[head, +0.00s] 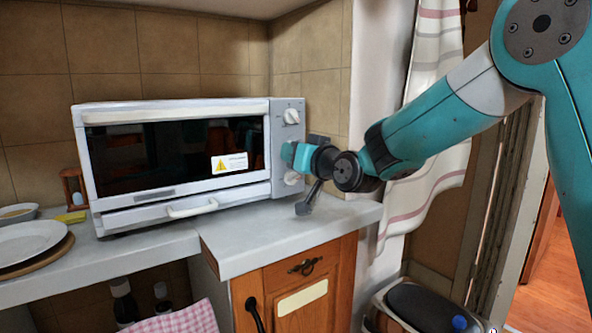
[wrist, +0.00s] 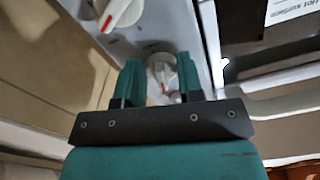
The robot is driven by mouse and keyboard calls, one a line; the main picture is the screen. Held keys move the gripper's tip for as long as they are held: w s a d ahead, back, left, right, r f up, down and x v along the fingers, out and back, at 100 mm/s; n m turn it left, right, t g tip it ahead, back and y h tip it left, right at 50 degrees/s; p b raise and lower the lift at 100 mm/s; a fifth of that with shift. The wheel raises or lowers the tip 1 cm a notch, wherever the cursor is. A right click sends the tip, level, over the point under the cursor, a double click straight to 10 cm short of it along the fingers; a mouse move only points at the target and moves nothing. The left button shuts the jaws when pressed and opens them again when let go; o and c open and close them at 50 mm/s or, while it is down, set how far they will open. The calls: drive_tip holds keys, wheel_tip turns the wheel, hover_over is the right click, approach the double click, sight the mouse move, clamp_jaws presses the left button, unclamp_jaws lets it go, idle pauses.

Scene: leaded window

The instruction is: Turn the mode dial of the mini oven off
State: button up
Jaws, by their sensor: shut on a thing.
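The white mini oven (head: 180,195) stands on the counter, with its dials on a grey panel at its right side. My gripper (head: 288,153) is at the middle of this panel. In the wrist view, my gripper's teal fingers (wrist: 158,80) are on both sides of a white dial (wrist: 162,70) with a red mark, shut on it. In the head view, the fingers hide this dial. One dial (head: 291,116) shows above my gripper and another (head: 291,178) below it. In the wrist view, a second dial with a red mark (wrist: 121,12) shows at the top.
The oven's dark glass door with a warning label (head: 230,163) is left of my gripper and looks shut. A tray handle (head: 193,208) sticks out below it. Plates (head: 30,243) lie at far left. A curtain (head: 430,130) hangs at right. The counter (head: 270,240) before the oven is clear.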

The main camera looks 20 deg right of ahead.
drive_tip(key=shift+f+n+b, duration=0.2)
drive_tip(key=shift+n+b, duration=1)
drive_tip(key=shift+n, duration=0.1)
drive_tip(key=shift+r, duration=0.1)
drive_tip(key=o, duration=0.8)
drive_tip(key=shift+d, duration=0.1)
drive_tip(key=shift+o, duration=0.2)
drive_tip(key=b+v, duration=0.2)
drive_tip(key=v, duration=1.5)
drive_tip(key=shift+s, duration=0.15)
